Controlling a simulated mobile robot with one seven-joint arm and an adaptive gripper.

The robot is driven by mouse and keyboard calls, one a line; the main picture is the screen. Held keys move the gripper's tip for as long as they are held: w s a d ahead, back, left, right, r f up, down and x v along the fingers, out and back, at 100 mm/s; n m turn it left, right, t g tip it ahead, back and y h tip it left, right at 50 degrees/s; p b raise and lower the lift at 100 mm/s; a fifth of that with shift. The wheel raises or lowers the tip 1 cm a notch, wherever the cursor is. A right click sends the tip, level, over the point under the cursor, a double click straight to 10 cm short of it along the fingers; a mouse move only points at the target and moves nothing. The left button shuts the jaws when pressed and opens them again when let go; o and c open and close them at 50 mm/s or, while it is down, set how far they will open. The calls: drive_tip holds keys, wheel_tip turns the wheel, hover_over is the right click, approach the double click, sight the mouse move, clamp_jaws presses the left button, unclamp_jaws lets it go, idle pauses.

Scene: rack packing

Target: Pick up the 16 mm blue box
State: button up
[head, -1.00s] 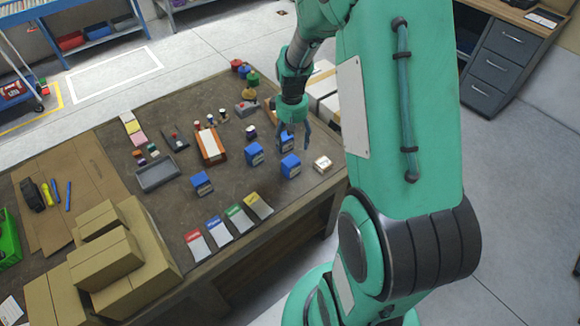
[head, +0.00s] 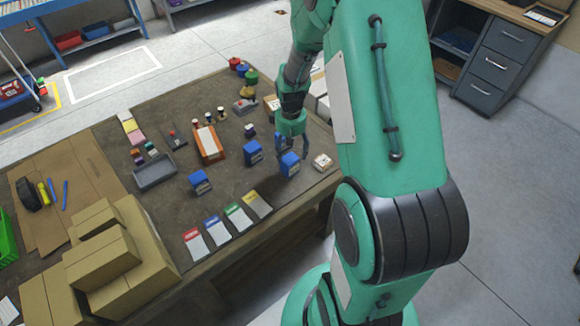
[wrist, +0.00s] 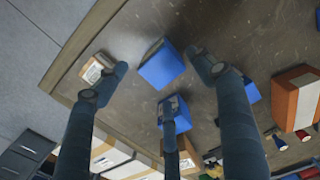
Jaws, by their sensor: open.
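Several similar blue boxes stand on the table; their labels are too small to read, so I cannot tell which is 16 mm. One blue box (head: 290,165) stands at the right, just below my gripper (head: 291,148). In the wrist view this blue box (wrist: 163,66) lies between the spread fingers of my open, empty gripper (wrist: 160,78). A second blue box (head: 253,153) is to its left, and a third blue box (head: 201,183) is farther left. Another blue box (wrist: 163,108) is partly hidden behind the lower finger in the wrist view.
A small white-and-brown box (head: 322,162) stands just right of the nearest blue box, close to the table edge. An orange tray (head: 208,146), a grey tray (head: 156,173) and several coloured cards (head: 227,220) lie to the left. Cardboard boxes (head: 103,258) fill the front left.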

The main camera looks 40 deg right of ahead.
sight(290, 159)
drive_tip(key=shift+f, duration=0.8)
drive_tip(key=shift+w+f+b, duration=0.15)
drive_tip(key=shift+f+b, duration=0.85)
drive_tip(key=shift+f, duration=1.6)
drive_tip(key=c, duration=1.4)
